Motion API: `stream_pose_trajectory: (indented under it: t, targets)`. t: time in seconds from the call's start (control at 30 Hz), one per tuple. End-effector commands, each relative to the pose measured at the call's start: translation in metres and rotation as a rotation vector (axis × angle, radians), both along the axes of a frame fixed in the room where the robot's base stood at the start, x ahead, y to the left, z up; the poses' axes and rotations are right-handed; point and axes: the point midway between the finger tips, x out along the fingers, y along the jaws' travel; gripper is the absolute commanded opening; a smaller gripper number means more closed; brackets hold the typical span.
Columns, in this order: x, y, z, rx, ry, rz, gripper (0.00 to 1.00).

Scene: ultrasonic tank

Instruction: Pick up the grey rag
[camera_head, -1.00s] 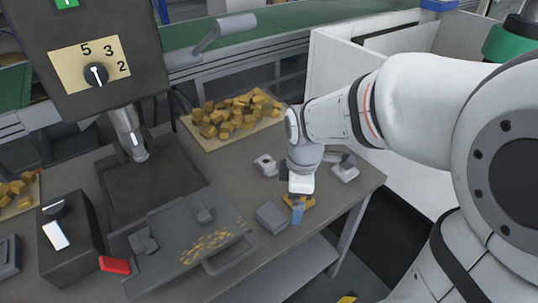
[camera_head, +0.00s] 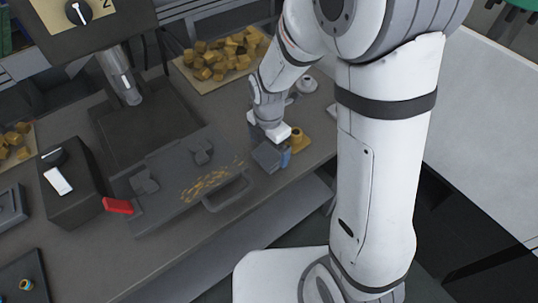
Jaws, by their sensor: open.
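A small folded-looking blue-grey piece (camera_head: 266,156), which looks like the grey rag, lies near the front right edge of the grey table. My gripper (camera_head: 284,157) points down just to its right, very close to it or over its edge; I cannot tell whether they touch. The jaws are open, with a blue fingertip showing, and nothing is seen held. My wrist hides part of the table behind.
A yellow part (camera_head: 300,139) sits close to the right of my gripper. A dark plate with a handle (camera_head: 226,195) and yellow shavings lies to the left.

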Motion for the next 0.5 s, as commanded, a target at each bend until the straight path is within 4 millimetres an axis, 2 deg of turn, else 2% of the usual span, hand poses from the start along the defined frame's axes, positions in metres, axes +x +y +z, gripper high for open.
stream_pose_trajectory:
  t: [0.03,0.17,0.4,0.5]
  targets:
    - [0.0,0.0,-0.008,-0.001,0.003,0.0,1.0]
    - [0.0,0.0,-0.02,-0.001,0.001,0.0,1.0]
    - [0.0,0.0,-0.022,0.001,-0.001,0.0,1.0]
    - [0.0,0.0,-0.022,0.001,-0.001,0.0,0.93]
